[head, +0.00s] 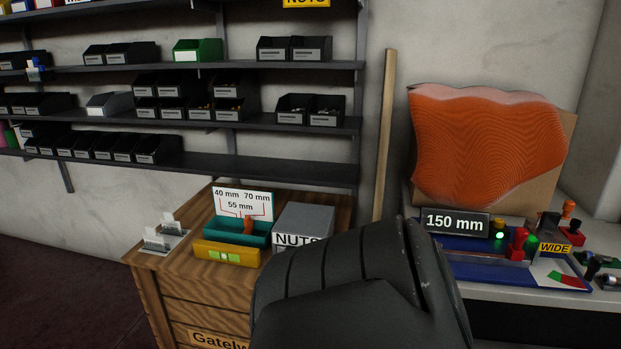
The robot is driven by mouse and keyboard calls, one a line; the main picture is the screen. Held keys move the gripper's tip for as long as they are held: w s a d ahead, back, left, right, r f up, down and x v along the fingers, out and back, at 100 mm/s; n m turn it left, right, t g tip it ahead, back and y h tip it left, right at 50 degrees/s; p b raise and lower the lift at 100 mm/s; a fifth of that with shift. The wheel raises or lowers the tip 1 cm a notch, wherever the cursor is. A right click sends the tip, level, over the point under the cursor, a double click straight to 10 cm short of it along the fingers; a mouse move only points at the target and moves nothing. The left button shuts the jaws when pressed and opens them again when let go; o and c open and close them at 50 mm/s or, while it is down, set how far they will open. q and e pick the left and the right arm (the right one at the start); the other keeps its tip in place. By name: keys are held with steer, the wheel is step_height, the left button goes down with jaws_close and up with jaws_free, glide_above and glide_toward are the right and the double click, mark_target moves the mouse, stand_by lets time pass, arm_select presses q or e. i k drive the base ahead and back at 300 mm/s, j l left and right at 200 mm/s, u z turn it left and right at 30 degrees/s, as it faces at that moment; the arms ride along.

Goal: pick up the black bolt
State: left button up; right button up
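I cannot make out the black bolt for certain. Small dark parts lie at the right edge of the right-hand table, among them a black piece (592,266) that may be it; it is too small to tell. A large dark, rounded shape, which looks like part of my own arm, fills the lower middle and hides the space between the two work surfaces. No gripper fingertips show, so neither gripper can be seen.
A wooden cabinet (160,275) bears a teal holder (225,231), a yellow block (227,254) and a grey NUTS box (304,220). The right table has a blue tray (480,270), a 150 mm display (455,222) and an orange wavy block (485,145). Shelves of bins (305,48) line the wall.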

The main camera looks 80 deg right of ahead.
mark_target(576, 224)
steer(key=k+l+z, duration=0.2)
steer(key=k, duration=0.45)
steer(key=k+l+z, duration=0.2)
steer(key=k+l, duration=0.3)
steer(key=k, duration=0.15)
steer(key=k+l+z, duration=0.2)
steer(key=k+l, duration=0.3)
steer(key=k, duration=0.1)
